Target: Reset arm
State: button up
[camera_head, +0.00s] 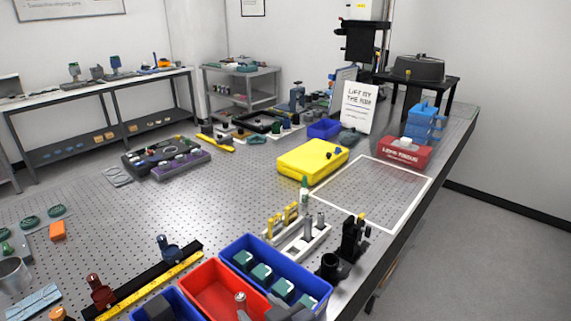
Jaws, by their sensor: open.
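My arm and my gripper do not show clearly anywhere in the head view, so I cannot see the jaws or anything between them. The task names no object. The large perforated metal table (235,205) fills most of the view, with its long right edge running from the lower middle to the far right.
A white-outlined rectangle (428,186) on the right is bare. Left of it lies a yellow case (297,170). Blue (262,250) and red (195,288) bins, a white rack (292,250) and a black mount (353,238) crowd the front. A tall instrument (365,45) stands behind.

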jog(key=shift+x, duration=4.2)
